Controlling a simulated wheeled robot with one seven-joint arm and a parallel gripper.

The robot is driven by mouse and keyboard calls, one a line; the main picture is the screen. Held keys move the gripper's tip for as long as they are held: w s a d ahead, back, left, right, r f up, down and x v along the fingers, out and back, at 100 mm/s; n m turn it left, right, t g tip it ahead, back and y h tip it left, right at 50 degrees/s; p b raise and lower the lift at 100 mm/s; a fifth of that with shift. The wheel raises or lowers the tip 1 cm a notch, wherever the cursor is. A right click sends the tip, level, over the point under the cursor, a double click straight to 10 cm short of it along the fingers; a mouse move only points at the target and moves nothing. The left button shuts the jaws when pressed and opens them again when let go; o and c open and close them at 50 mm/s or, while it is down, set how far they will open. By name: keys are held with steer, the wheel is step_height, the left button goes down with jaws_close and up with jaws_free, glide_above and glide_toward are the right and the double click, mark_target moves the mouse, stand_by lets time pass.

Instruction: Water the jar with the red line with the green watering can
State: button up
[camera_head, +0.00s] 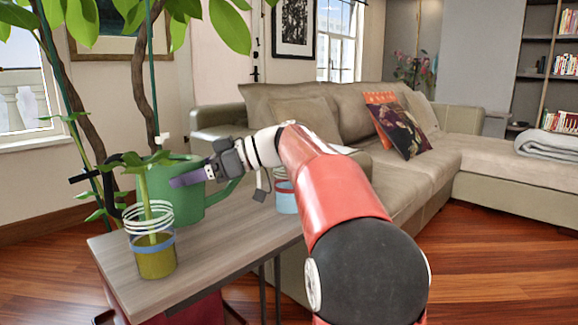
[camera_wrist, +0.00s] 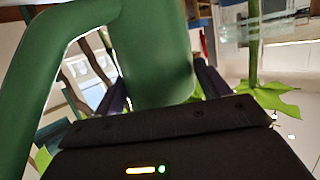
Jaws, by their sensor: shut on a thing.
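The green watering can (camera_head: 160,190) is upright at the left end of the wooden table; I cannot tell if its base touches the top. My gripper (camera_head: 188,179) is shut on the can. In the wrist view the can's green body (camera_wrist: 152,50) sits between the fingers (camera_wrist: 160,88), with its handle curving at the left. The jar with the red line (camera_head: 285,198) stands farther right on the table, bluish below its red band and partly hidden by my arm. A jar with a blue line (camera_head: 155,260) holds a green plant at the front; a plant jar also shows in the wrist view (camera_wrist: 262,28).
The table (camera_head: 215,252) has clear room between the two jars. A tall plant (camera_head: 152,70) rises behind the can. A beige sofa (camera_head: 320,120) stands just behind the table, and bookshelves (camera_head: 548,80) are at the far right.

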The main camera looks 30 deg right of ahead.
mark_target(144, 160)
steer(key=shift+s+a+r+p, duration=0.1)
steer(key=shift+a+r, duration=0.5)
steer(key=shift+a, duration=0.55)
steer(key=shift+w+a+r+p, duration=0.1)
steer(key=shift+a+r, duration=0.55)
steer(key=shift+a, duration=0.45)
steer(key=shift+s+a+r+p, duration=0.1)
steer(key=shift+a+r, duration=0.5)
steer(key=shift+a, duration=0.55)
